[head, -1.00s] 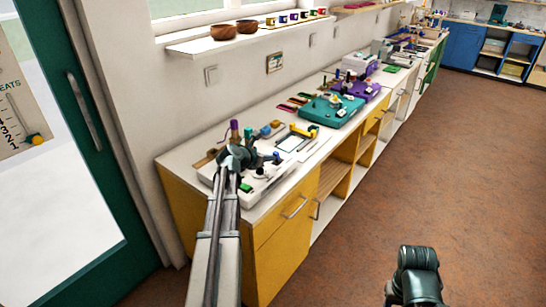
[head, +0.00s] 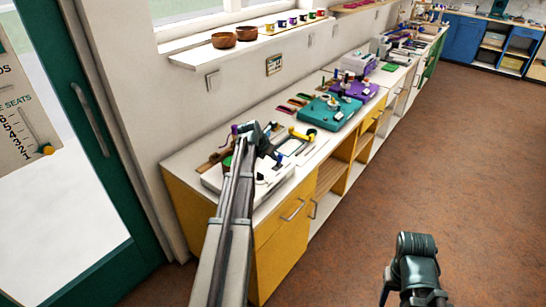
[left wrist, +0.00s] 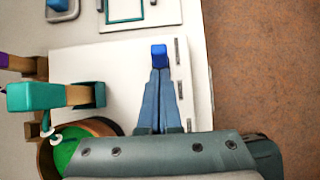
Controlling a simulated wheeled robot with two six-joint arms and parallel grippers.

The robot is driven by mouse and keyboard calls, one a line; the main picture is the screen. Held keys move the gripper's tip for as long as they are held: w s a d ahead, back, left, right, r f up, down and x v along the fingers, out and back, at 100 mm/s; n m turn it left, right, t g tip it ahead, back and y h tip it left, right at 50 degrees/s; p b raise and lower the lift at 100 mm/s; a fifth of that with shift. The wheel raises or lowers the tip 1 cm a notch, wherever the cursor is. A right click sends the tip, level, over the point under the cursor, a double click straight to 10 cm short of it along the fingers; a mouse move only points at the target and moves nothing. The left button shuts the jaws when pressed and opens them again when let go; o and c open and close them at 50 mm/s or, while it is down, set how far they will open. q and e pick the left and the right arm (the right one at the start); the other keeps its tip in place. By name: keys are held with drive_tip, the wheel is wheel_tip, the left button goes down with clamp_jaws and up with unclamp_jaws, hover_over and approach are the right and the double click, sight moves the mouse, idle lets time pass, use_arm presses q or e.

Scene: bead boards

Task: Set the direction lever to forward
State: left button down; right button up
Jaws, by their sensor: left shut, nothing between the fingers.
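A white board (head: 212,180) lies at the near end of the counter; it fills the middle of the left wrist view (left wrist: 120,55). A small blue knob (left wrist: 158,50), perhaps the direction lever's, shows at the tips of my left fingers. Several short dark marks run along the board's edge beside it. My left gripper (left wrist: 159,70) is shut with nothing held, over the board. I cannot tell whether it touches the knob. In the head view my left gripper (head: 275,150) covers part of the board. Of my right arm only a dark joint shows at the bottom.
A teal block on a wooden bar (left wrist: 50,97) and a round green piece (left wrist: 68,148) stand left of the fingers. A teal board (head: 325,112) and a purple board (head: 362,90) lie farther along. A shelf with bowls (head: 223,40) hangs above. The floor is clear.

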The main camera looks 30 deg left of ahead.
use_arm(q)
drive_tip(key=shift+r+p, duration=0.65)
drive_tip(key=shift+r, duration=0.15)
